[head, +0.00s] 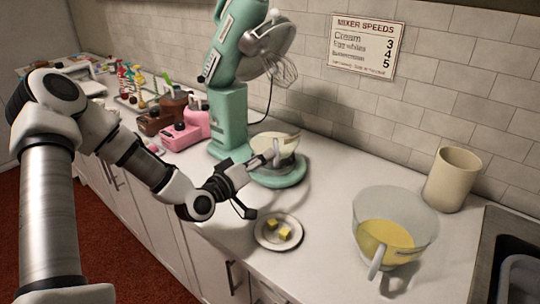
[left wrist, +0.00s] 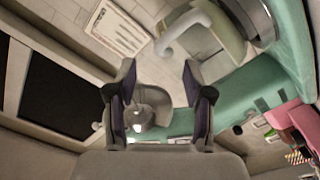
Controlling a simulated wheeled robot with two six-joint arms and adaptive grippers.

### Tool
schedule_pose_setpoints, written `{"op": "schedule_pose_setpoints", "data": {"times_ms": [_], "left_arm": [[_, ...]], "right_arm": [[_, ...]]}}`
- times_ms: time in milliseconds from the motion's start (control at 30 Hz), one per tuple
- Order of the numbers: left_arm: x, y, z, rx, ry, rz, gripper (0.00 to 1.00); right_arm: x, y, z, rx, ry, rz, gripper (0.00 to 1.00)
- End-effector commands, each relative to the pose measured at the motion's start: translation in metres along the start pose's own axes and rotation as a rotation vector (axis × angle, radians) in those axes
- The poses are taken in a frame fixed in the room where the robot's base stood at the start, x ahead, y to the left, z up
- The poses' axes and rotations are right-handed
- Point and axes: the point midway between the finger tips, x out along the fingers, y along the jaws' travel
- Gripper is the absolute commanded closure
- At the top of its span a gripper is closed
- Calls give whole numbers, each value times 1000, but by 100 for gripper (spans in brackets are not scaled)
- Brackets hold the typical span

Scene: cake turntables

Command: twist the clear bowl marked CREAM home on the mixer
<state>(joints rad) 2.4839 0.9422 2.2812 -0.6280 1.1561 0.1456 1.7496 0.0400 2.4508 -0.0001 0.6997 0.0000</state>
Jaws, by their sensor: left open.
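The mixer (head: 228,118) is teal, with its head tilted up and a whisk hanging from it. A clear bowl with pale contents (head: 283,141) sits on the mixer's round base (head: 292,175); no marking on it is readable. My left gripper (head: 255,184) is open at the near left of this bowl, with one finger partly overlapping it in the head view. In the left wrist view, the open fingers (left wrist: 158,75) show nothing clearly held, and a pale bowl with a handle (left wrist: 215,40) appears beyond them. My right gripper is not seen.
A clear handled bowl of yellow contents (head: 394,220) stands at right, near a beige canister (head: 453,179). A small plate (head: 263,237) with yellow cubes lies in front of the mixer. Pink (head: 184,135) and brown items stand left. A mixer speeds sign (head: 366,45) hangs behind.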

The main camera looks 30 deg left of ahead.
Motion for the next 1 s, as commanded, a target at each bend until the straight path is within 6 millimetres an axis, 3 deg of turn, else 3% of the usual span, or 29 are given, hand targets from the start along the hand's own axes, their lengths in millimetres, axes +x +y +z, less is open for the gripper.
{"op": "schedule_pose_setpoints", "data": {"times_ms": [233, 567, 700, 733, 1000], "left_arm": [[39, 0, 1, 7, -3, -1, 48], [47, 0, 0, 0, 0, -1, 48], [47, 0, 0, 0, 0, -1, 95], [47, 0, 0, 0, 0, -1, 100], [45, -1, -3, -4, -12, 10, 100]], "right_arm": [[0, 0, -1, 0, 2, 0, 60], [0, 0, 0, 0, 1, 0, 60], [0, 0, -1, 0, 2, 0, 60], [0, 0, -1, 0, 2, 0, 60], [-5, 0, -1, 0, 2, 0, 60]]}}
